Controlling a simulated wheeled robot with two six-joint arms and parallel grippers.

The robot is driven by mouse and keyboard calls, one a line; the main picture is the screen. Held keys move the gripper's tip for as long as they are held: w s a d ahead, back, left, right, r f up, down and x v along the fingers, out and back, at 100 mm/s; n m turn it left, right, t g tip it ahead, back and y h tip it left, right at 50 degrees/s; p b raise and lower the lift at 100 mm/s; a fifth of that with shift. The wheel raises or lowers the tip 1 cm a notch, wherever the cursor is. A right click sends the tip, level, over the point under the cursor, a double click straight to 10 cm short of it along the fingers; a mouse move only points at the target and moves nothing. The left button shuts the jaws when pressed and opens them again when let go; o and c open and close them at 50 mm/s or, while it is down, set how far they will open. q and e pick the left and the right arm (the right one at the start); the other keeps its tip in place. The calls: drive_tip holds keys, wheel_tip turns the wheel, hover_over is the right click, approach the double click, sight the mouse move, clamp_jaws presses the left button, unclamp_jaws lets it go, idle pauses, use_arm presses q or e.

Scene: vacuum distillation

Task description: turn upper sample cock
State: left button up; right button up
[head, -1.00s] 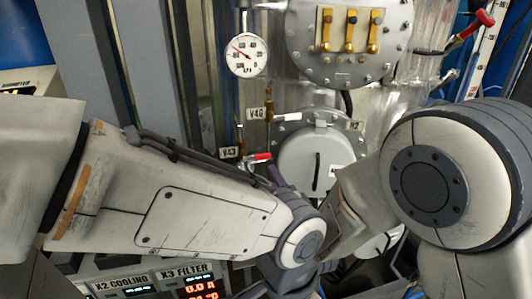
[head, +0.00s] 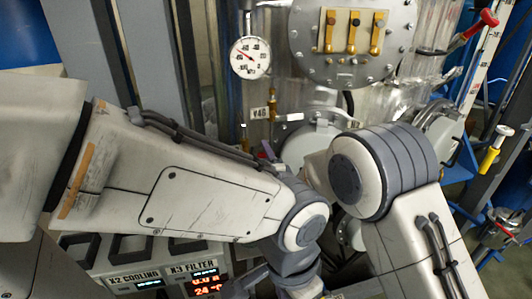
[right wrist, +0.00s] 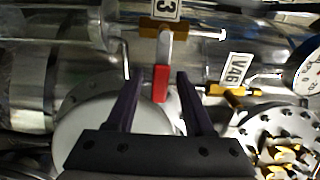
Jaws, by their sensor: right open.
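A red-handled cock (right wrist: 161,83) shows in the right wrist view on a metal pipe, below a label ending in 3. A second cock (right wrist: 235,91) with a brass body is to its right, beside the V46 label. I cannot tell which one the task calls upper. My right gripper (right wrist: 157,78) is open, its two dark purple fingers on either side of the red handle in the picture; contact cannot be made out. In the head view only a bit of purple finger shows and my arm hides the red handle.
A round port cover (right wrist: 105,125) lies beneath the fingers in the right wrist view. In the head view a dial gauge (head: 250,58) and a flange (head: 355,70) with three brass valves are above. The V46 label (head: 263,113) is close above my arm.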

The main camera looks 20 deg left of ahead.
clamp_jaws()
idle(1.4)
